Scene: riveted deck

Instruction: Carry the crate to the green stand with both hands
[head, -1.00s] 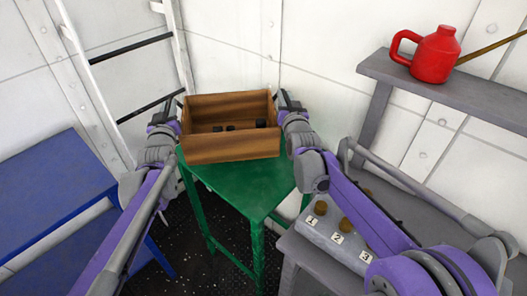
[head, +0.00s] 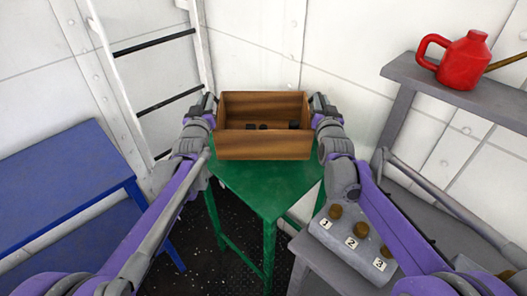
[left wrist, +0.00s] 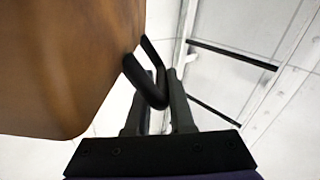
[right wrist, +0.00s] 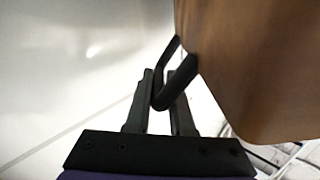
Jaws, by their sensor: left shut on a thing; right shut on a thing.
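The brown wooden crate (head: 264,146) is at the far part of the green stand (head: 262,188) in the head view. It looks level and hides the back of the stand's top. I cannot tell whether it touches the top or hangs just above it. A few small dark things lie inside it. My left gripper (head: 208,103) is shut on the crate's left handle, a black bar seen in the left wrist view (left wrist: 150,88). My right gripper (head: 319,104) is shut on the right handle, a black bar seen in the right wrist view (right wrist: 172,88).
A blue table (head: 65,190) stands at the left. At the right, a grey bench (head: 330,265) bears a box with numbered knobs (head: 350,245). A red can (head: 463,60) stands on a grey shelf (head: 440,93). A white ladder (head: 120,75) and walls are close behind the stand.

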